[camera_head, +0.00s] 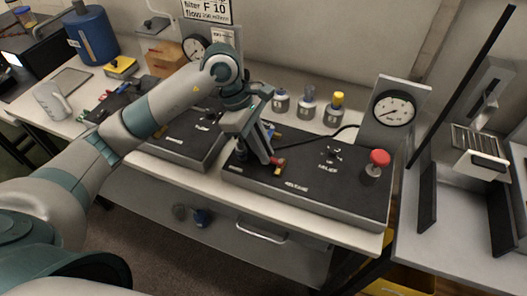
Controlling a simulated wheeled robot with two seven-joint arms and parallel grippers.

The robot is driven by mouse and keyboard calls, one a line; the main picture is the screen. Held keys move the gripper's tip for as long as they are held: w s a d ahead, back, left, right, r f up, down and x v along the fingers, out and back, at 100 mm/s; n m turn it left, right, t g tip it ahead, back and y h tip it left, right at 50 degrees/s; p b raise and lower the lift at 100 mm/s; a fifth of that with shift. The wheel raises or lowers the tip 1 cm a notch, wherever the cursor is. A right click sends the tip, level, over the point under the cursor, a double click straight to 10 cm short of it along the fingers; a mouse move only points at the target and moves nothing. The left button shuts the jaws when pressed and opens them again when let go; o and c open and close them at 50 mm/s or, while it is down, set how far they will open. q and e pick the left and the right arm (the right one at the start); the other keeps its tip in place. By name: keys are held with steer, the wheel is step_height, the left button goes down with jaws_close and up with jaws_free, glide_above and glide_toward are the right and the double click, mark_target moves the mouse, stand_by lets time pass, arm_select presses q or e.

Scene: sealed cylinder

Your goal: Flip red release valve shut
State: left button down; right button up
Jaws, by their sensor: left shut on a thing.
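The red release valve (279,161) is a small red piece near the left end of the black control panel (330,195). My left gripper (268,158) reaches down over the panel with its fingertips at the red valve, shut on it. The fingers hide part of the valve, so its exact angle is hard to tell. A round red knob (379,158) stands upright at the panel's right side, apart from the gripper. My right gripper does not show.
A pressure gauge (395,109) stands behind the panel. Several small bottles (308,106) are behind it on the bench. A second black panel (185,140) lies to the left under my arm. A metal-framed device (477,150) stands on the right.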

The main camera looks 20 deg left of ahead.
arm_select(q)
steer(key=c, duration=1.8)
jaws_free()
steer(key=shift+r, duration=0.1)
steer(key=shift+w+a+r, duration=0.1)
steer(key=shift+a+r, duration=0.1)
steer(key=shift+r, duration=0.25)
steer(key=b+v, duration=0.4)
steer(key=v, duration=1.2)
steer(key=shift+r, duration=0.2)
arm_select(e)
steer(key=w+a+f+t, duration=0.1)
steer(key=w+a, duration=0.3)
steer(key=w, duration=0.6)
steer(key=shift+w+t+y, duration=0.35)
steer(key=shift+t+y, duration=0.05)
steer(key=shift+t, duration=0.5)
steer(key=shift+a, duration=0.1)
